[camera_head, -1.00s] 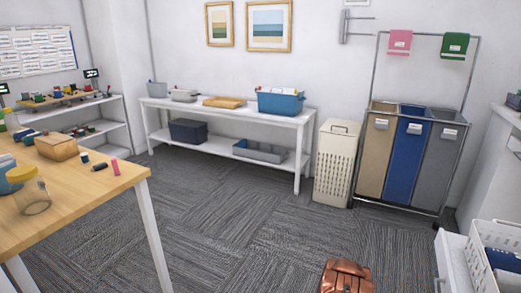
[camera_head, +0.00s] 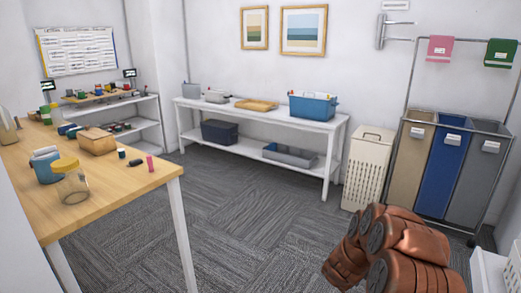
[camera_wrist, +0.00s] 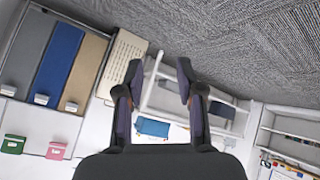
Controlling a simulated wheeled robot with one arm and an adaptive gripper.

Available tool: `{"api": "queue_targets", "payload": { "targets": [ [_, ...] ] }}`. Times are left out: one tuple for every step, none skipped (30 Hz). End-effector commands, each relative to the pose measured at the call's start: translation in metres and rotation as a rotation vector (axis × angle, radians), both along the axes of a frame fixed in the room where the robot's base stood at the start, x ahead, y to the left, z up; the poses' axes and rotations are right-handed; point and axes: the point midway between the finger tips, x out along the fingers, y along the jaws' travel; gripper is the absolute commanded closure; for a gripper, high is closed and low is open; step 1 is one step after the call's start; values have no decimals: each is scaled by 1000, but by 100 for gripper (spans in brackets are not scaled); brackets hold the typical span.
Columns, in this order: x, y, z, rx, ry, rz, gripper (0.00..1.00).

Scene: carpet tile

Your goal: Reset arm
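My gripper (camera_wrist: 160,75) shows in the wrist view with its two dark fingers spread apart. Nothing is between the fingers, so it is open and empty. Copper-coloured links of my arm (camera_head: 395,250) fill the lower right of the head view. The gripper itself is not visible in the head view. The wrist view is roughly upside down, with the carpet at the top and the white shelf table (camera_wrist: 170,98) behind the fingers.
A wooden table (camera_head: 110,195) with a jar (camera_head: 70,185) and small items stands at left. A white shelf table (camera_head: 262,118) stands along the back wall. A cream hamper (camera_head: 367,170) and sorting bins (camera_head: 445,170) stand at right. Carpet (camera_head: 235,225) is clear between.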

Motion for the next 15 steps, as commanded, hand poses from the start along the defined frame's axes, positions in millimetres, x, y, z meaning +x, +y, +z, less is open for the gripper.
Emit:
{"api": "queue_targets", "payload": {
  "targets": [
    [1, 15, 13, 42, -2, 21, 63],
    [0, 24, 20, 71, 1, 35, 63],
    [-2, 36, 29, 104, 5, 55, 63],
    [-4, 45, 35, 129, 11, 68, 63],
    [-7, 54, 41, 155, 21, 82, 63],
    [-11, 65, 50, 185, 28, 99, 63],
    [-15, 74, 57, 210, 37, 111, 63],
    [-20, 82, 62, 232, 49, 124, 63],
    [-26, 92, 70, 259, 62, 141, 63],
    [-31, 100, 76, 281, 75, 152, 63],
    [-36, 106, 83, 299, 84, 163, 63],
    [-44, 115, 90, 322, 103, 178, 63],
    [-51, 122, 96, 338, 117, 189, 63],
    [-56, 127, 103, 354, 128, 198, 63],
    [-66, 135, 110, 373, 149, 212, 63]
  ]
}}
